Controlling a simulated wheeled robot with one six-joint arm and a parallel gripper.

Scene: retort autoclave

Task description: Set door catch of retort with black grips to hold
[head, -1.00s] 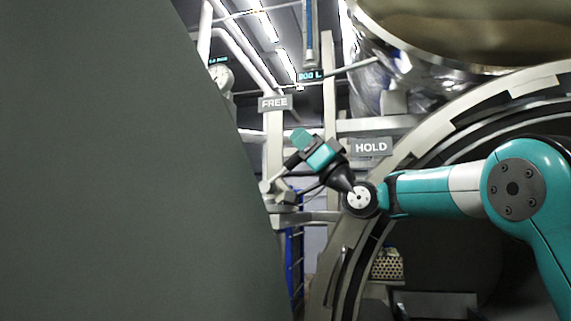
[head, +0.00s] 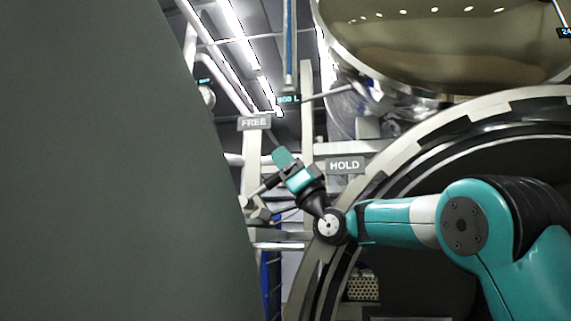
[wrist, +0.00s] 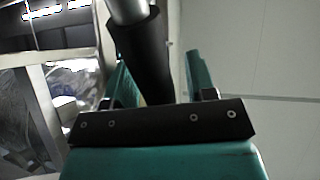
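The door catch lever has a black grip (wrist: 141,55) on a pale metal bar, seen close in the wrist view. The grip lies near the left finger, with a gap to the right finger. The FREE sign (head: 254,122) is above and left of the gripper. The HOLD sign (head: 345,165) is to its right.
A large dark grey surface (head: 100,160) fills the left of the head view. The round retort opening with its pale rim (head: 400,150) is at the right, behind my arm. A shiny vessel (head: 450,50) hangs above it. A narrow gap with pipes lies between.

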